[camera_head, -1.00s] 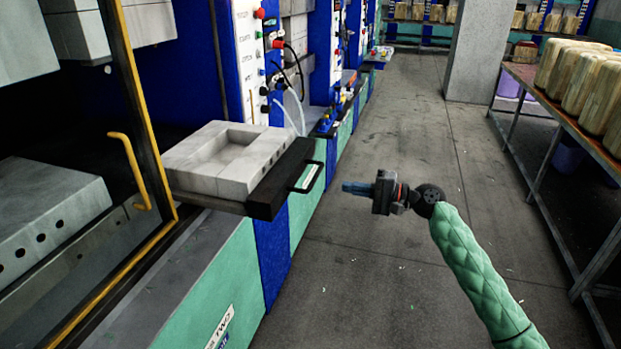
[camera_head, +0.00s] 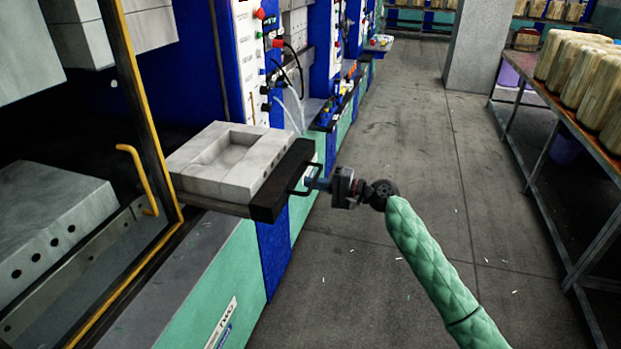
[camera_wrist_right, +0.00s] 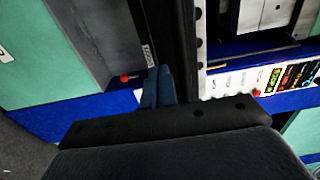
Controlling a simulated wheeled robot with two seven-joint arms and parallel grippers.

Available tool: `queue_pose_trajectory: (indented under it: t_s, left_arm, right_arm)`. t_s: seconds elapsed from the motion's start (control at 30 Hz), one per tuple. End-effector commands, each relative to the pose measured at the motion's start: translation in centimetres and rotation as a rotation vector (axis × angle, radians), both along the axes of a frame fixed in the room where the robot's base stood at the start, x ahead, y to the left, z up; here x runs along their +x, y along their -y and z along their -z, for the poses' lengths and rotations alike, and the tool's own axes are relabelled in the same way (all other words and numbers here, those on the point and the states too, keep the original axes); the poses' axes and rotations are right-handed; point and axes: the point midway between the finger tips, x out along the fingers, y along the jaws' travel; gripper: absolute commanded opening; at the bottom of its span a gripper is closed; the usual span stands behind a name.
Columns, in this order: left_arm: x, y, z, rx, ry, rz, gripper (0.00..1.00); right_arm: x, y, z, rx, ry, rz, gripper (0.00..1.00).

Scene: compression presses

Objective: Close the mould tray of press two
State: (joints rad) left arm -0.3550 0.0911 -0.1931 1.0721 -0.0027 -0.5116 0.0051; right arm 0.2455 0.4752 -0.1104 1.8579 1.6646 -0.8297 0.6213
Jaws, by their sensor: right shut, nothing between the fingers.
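The mould tray (camera_head: 200,196) of press two sticks out of the press, with a grey mould block (camera_head: 228,160) on it. A black front bar (camera_head: 284,180) runs along its outer edge and carries a black loop handle (camera_head: 304,187). The base of the press bears a "TWO" label (camera_head: 222,322). My right gripper (camera_head: 316,183) is shut, with its blue fingertips at the handle; I cannot tell whether they touch it. In the right wrist view its blue fingers (camera_wrist_right: 158,87) lie together near a dark bar. My left gripper is not in view.
A yellow-edged guard door with a yellow handle (camera_head: 139,180) stands open at the left of the tray. A control panel (camera_head: 262,70) with hoses is behind the tray.

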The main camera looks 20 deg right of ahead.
Motion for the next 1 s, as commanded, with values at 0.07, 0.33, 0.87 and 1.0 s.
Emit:
queue_pose_trajectory:
  t_s: [0.07, 0.33, 0.87, 1.0]
  left_arm:
    - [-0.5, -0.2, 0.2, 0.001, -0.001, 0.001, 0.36]
    - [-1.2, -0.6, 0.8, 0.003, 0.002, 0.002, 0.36]
    - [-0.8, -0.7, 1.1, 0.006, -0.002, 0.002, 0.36]
    - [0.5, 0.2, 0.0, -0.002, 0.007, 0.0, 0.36]
  right_arm:
    - [0.3, -0.4, -0.2, 0.0, 0.0, -0.001, 0.0]
    - [0.6, -1.0, -0.1, 0.001, 0.001, -0.001, 0.0]
    - [1.7, -2.6, 0.1, 0.001, 0.002, -0.001, 0.0]
    - [3.4, -5.2, 0.0, 0.003, 0.006, -0.002, 0.0]
